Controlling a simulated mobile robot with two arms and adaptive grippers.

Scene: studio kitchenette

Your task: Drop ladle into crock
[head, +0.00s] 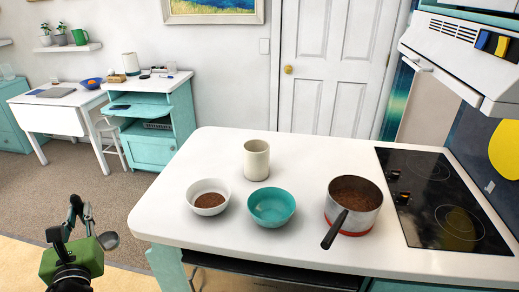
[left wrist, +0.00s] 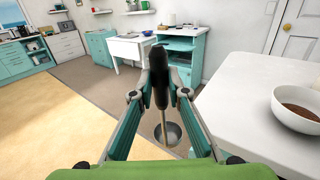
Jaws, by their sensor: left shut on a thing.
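My left gripper (head: 80,212) is at the lower left, off the left edge of the counter. It is shut on the black handle of the ladle, which shows between the fingers in the left wrist view (left wrist: 158,88). The ladle's grey metal bowl (head: 108,240) hangs below and beside the gripper, over the floor. The cream crock (head: 256,160) stands upright on the white counter, to the right of the gripper and well apart from it. The crock's inside is mostly hidden. My right gripper is not in view.
On the counter (head: 310,150) a white bowl of brown contents (head: 208,204), a teal bowl (head: 271,207) and a saucepan (head: 354,200) stand nearer than the crock. A black cooktop (head: 440,200) is at right. The counter's left end is clear.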

